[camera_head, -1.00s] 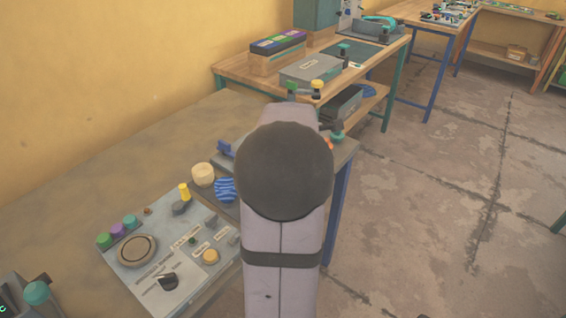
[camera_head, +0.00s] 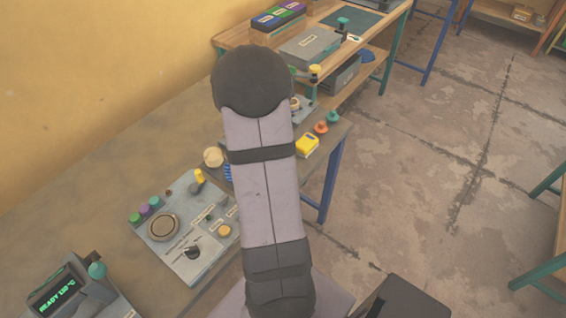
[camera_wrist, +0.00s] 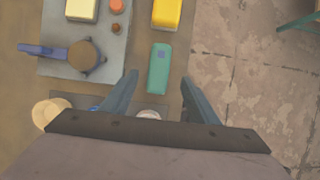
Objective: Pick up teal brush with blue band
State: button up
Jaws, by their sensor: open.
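A teal brush (camera_wrist: 158,75) lies on the workbench in the wrist view, long side nearly upright in the picture. A small blue patch, its band, shows near its upper part. In the head view I cannot make it out; my arm covers that area. My gripper (camera_wrist: 160,79) is open and empty in the wrist view, its fingers pointing toward the brush. In the picture the brush's lower end lies between the two fingertips, with a gap on each side. How high the fingers are above it I cannot tell. My gripper is hidden in the head view.
A yellow block (camera_wrist: 167,13) lies just beyond the brush. A grey plate (camera_wrist: 60,67) with a blue-handled part (camera_wrist: 87,55) is to the left. The bench edge and floor (camera_wrist: 255,70) are to the right. A control panel (camera_head: 185,262) stands nearer.

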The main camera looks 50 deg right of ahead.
jog(key=shift+x, duration=3.65)
jog(key=shift+w+d+f+b, duration=0.1)
jog(key=shift+d+b, duration=0.05)
jog(key=shift+b, duration=0.15)
jog(key=c, duration=1.2)
